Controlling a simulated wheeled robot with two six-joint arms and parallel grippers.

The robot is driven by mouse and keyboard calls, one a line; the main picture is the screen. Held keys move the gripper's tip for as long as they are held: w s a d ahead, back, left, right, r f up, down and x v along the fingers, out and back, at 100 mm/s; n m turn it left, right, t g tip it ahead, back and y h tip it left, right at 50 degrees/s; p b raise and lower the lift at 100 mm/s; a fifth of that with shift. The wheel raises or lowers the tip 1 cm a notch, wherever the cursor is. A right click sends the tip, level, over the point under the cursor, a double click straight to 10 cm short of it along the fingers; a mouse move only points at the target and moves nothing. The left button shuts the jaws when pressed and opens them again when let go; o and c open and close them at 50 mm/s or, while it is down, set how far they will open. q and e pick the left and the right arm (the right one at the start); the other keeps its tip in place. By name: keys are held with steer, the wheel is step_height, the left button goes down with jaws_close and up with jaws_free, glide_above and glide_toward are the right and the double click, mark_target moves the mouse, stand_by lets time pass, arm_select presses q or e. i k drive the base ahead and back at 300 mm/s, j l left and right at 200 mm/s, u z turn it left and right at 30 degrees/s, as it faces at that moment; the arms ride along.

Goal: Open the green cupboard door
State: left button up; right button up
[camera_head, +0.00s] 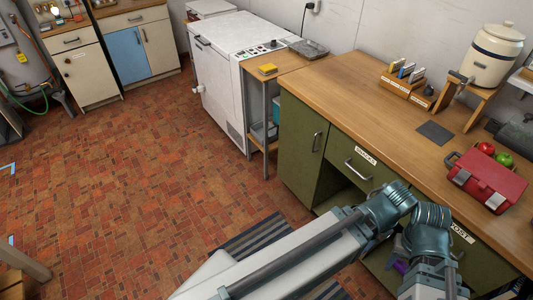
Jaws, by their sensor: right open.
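The green cupboard door (301,148) is at the left end of the green counter unit. It looks shut, flush with the unit's front. Its upright metal handle (317,142) is near its right edge. My right arm reaches in from the bottom, and its blue-grey joints stand in front of the unit, to the right of the door. My right gripper (432,285) is low at the bottom right, apart from the door handle; it is open, and its fingertips are hard to make out. My left gripper is not in view.
A green drawer (361,159) and an open niche lie right of the door. The wooden counter (375,100) holds a red toolbox (486,182), a card rack and a crock. A small wooden stand (270,68) and white chest (235,45) are left.

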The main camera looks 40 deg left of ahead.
mark_target(303, 135)
steer(key=u, duration=1.1)
steer(key=i+j+z, duration=0.4)
steer(key=i+j, duration=0.1)
steer(key=j, duration=0.05)
